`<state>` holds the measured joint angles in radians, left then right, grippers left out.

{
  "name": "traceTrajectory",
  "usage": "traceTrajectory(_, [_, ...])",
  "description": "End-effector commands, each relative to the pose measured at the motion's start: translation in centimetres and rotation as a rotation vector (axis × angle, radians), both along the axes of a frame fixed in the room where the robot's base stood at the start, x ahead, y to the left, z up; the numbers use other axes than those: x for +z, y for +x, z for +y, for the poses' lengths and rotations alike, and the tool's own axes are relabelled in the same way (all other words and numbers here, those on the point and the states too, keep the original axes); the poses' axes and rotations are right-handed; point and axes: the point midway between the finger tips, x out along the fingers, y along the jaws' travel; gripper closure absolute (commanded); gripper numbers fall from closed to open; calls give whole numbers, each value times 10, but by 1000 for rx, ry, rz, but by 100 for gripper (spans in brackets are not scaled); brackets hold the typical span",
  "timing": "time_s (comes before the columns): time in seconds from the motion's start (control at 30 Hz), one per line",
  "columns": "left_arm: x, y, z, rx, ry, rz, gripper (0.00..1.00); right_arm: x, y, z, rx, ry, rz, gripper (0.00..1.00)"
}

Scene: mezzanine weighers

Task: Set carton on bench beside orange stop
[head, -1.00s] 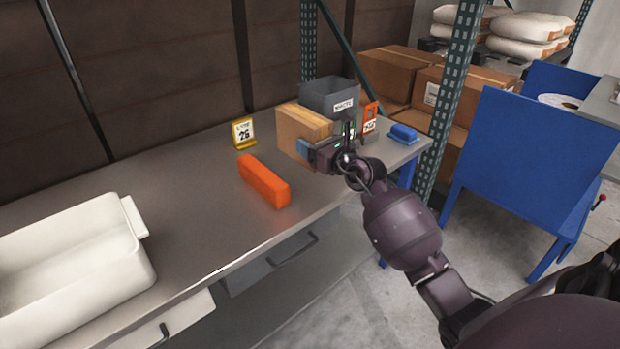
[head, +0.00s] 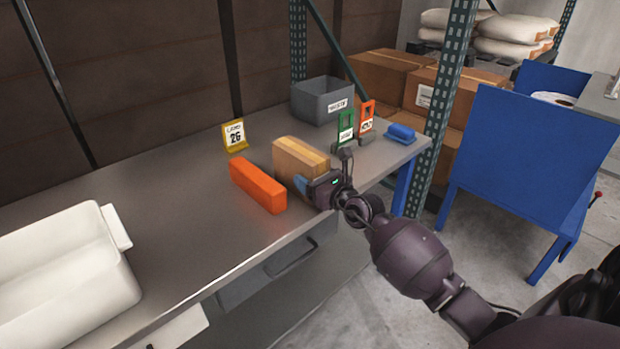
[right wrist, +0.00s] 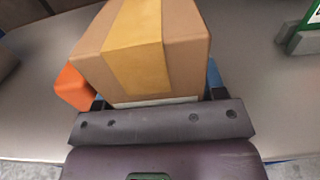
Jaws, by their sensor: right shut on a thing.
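The tan carton (head: 301,158) with a yellow tape band is beside the right side of the orange stop (head: 257,185), a long orange block on the grey bench (head: 160,190). My right gripper (head: 312,188) is shut on the carton from the front right. In the right wrist view the carton (right wrist: 142,50) fills the space between the fingers, with the orange stop (right wrist: 73,88) close at its left. Whether the carton's underside touches the bench is hidden. My left gripper is not in view.
A white bin (head: 60,265) stands at the bench's left. A yellow number sign (head: 234,135) stands behind the stop. A grey bin (head: 322,100), green (head: 345,130) and orange (head: 367,116) tag holders and a blue block (head: 402,133) are at the right end.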

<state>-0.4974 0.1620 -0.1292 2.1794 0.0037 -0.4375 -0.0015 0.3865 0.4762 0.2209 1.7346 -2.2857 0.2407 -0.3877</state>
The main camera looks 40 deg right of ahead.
Motion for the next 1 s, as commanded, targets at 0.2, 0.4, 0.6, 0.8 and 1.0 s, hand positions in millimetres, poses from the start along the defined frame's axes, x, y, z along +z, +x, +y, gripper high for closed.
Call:
traceTrajectory(0.2, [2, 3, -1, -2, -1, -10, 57, 1, 0, 0, 0, 0, -4, 75])
traceTrajectory(0.4, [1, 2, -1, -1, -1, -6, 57, -2, 0, 0, 0, 1, -1, 18])
traceTrajectory(0.6, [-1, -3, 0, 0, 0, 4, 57, -2, 0, 0, 0, 0, -1, 11])
traceTrajectory(0.8, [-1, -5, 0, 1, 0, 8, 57, 3, 0, 0, 0, -1, -3, 11])
traceTrajectory(1.0, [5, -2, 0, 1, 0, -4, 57, 3, -22, -2, -1, 0, -1, 11])
